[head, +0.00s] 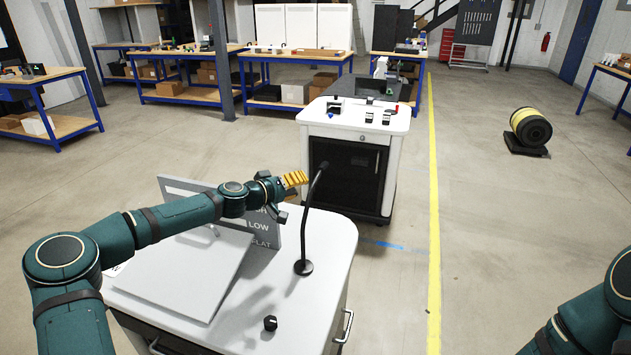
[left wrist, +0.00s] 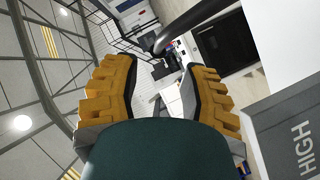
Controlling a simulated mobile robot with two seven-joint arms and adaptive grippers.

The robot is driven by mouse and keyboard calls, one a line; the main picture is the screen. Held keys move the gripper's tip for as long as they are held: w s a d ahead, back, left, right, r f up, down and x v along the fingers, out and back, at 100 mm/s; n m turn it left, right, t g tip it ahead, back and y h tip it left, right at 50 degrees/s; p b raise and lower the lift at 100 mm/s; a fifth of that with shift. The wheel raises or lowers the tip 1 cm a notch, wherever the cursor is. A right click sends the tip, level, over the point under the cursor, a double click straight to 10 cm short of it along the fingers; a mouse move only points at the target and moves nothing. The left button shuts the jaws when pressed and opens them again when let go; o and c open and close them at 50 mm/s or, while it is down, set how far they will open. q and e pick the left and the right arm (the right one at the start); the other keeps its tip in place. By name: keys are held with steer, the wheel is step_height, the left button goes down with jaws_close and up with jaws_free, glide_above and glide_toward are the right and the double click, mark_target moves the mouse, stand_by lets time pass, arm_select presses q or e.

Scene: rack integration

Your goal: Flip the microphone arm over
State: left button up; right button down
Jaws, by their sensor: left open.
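The microphone arm (head: 309,208) is a thin black gooseneck on a round black base, standing on the white cart top in front of me. It rises and bends right at its tip. My left gripper (head: 296,187) is open, with yellow ribbed fingers, just left of the upper part of the microphone arm. In the left wrist view the black microphone arm (left wrist: 190,27) shows beyond the open fingers (left wrist: 162,85), with nothing between them. Whether a finger touches it I cannot tell. Of my right arm only links show at the lower right; its gripper is out of view.
A grey panel marked LOW and FLAT (head: 262,243) stands behind a sloped grey plate (head: 185,278) on the cart. A black knob (head: 270,323) sits near the front. A second white cart (head: 398,124) stands beyond.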

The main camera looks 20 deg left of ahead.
mark_target(315, 179)
arm_select(q)
steer(key=x, duration=0.7)
steer(key=shift+w+d, duration=0.15)
jaws_close()
